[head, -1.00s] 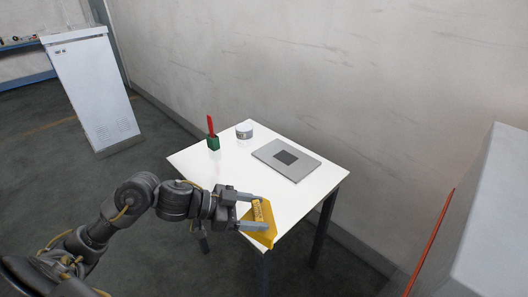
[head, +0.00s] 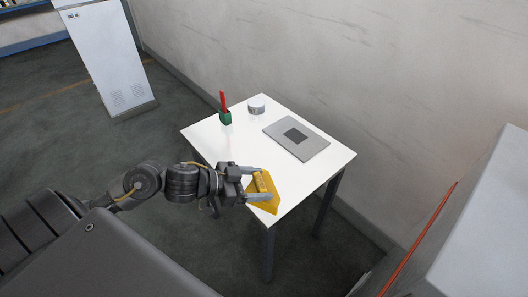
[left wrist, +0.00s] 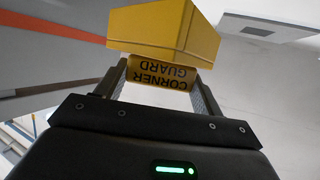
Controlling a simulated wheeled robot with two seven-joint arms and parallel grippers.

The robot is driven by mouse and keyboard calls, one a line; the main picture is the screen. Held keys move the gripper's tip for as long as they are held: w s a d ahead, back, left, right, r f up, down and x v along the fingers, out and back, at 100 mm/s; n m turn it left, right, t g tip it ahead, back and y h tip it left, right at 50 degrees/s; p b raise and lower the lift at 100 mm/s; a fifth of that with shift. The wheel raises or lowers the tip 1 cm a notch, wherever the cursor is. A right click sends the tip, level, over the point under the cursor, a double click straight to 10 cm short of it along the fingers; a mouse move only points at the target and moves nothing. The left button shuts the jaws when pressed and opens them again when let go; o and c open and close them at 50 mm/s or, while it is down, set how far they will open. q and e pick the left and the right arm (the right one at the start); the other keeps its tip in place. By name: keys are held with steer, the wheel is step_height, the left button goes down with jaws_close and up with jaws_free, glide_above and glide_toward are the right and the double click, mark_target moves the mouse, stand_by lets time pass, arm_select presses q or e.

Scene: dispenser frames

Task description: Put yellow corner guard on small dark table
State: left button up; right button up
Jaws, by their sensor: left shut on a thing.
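The yellow corner guard (head: 266,196) is in my left gripper (head: 258,186), at the near corner of a white-topped table (head: 205,138) with dark legs. In the left wrist view the guard (left wrist: 165,32) sits between the two fingers (left wrist: 160,82), with "CORNER GUARD" lettering facing the camera. The left gripper is shut on it. In the head view the guard overlaps the tabletop's near edge; I cannot tell whether it touches the top. No separate small dark table shows. My right gripper is not in view.
On the white tabletop are a green holder with a red item (head: 225,116), a grey-white round container (head: 256,106) and a flat grey plate (head: 296,138). A white cabinet (head: 105,60) stands at the back left. A grey box-like unit (head: 480,230) stands at the right.

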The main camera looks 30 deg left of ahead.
arm_select(q)
steer(key=w+a+f, duration=0.1)
steer(key=w+f, duration=0.2)
steer(key=w, duration=0.1)
steer(key=w+a+f+p, duration=0.1)
steer(key=w+a+f, duration=0.1)
steer(key=w+f, duration=0.2)
steer(key=w+a+f, duration=0.2)
steer(key=w+f, duration=0.2)
steer(key=shift+f+p, duration=0.25)
steer(key=shift+p, duration=0.05)
steer(key=shift+a+f, duration=0.1)
steer(key=shift+f, duration=0.45)
steer(key=o, duration=1)
steer(key=shift+f, duration=0.1)
steer(key=shift+c, duration=0.2)
